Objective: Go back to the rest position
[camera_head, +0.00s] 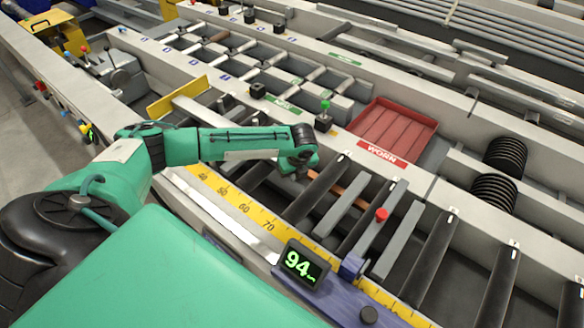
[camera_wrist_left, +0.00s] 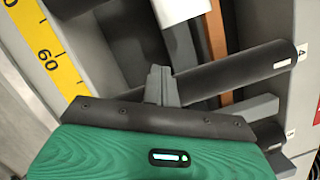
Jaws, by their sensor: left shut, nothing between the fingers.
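My left arm, green with black joints, reaches in from the left in the head view. Its gripper (camera_head: 303,173) hangs over the dark rollers, just inside the yellow ruler. In the left wrist view the gripper's grey fingers (camera_wrist_left: 161,84) are together with nothing between them. Beyond them lie a black roller (camera_wrist_left: 235,72) and an orange-brown strip (camera_wrist_left: 217,35). I cannot tell whether the fingertips touch anything. My right gripper is in neither view.
The yellow ruler (camera_head: 247,208) runs along the table's near edge, with a display (camera_head: 303,264) reading 94 beside it. A red knob (camera_head: 381,214) stands among the rollers. A red tray (camera_head: 395,128) labelled WORN lies beyond. Black coils (camera_head: 494,190) are at right.

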